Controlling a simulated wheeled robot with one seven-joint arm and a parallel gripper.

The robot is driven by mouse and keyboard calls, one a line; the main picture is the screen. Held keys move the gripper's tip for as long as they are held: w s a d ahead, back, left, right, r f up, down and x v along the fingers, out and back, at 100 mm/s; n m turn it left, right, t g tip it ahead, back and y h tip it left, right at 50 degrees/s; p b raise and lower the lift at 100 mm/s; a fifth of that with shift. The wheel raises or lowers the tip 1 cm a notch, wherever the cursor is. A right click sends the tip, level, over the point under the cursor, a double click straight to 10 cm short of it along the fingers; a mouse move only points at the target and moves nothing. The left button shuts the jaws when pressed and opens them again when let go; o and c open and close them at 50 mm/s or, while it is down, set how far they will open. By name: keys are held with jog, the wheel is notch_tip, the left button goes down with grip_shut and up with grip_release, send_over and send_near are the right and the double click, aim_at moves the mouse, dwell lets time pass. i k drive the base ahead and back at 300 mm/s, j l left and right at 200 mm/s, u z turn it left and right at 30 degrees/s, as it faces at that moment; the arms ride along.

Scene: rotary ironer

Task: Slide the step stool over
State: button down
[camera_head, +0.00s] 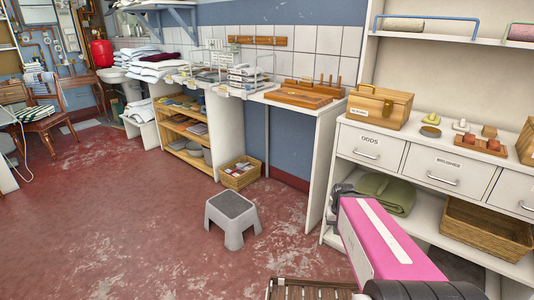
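The step stool (232,219) is grey with a darker top pad and splayed legs. It stands upright on the red floor in the middle of the view, apart from the counter behind it. My arm reaches in from the lower right, with a pink section. A small dark part at its far end looks like my gripper (344,192), to the right of the stool and well apart from it. The pink section hides most of the gripper, so its fingers cannot be made out.
A wicker basket (239,174) sits on the floor behind the stool, by the wooden shelf (186,131). A white drawer cabinet (405,163) stands at right. A slatted wooden thing (310,290) is at the bottom edge. The floor left of the stool (110,215) is clear.

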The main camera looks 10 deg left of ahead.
aim_at(233, 212)
jog(key=u, duration=0.3)
jog(key=i+u, duration=0.15)
jog(key=u, duration=0.25)
jog(key=i+u, duration=0.2)
jog(key=u, duration=0.2)
jog(key=i+u, duration=0.2)
jog(key=u, duration=0.2)
jog(key=i+l, duration=0.25)
jog(key=i, duration=0.2)
jog(key=i+l, duration=0.25)
jog(key=i, duration=0.2)
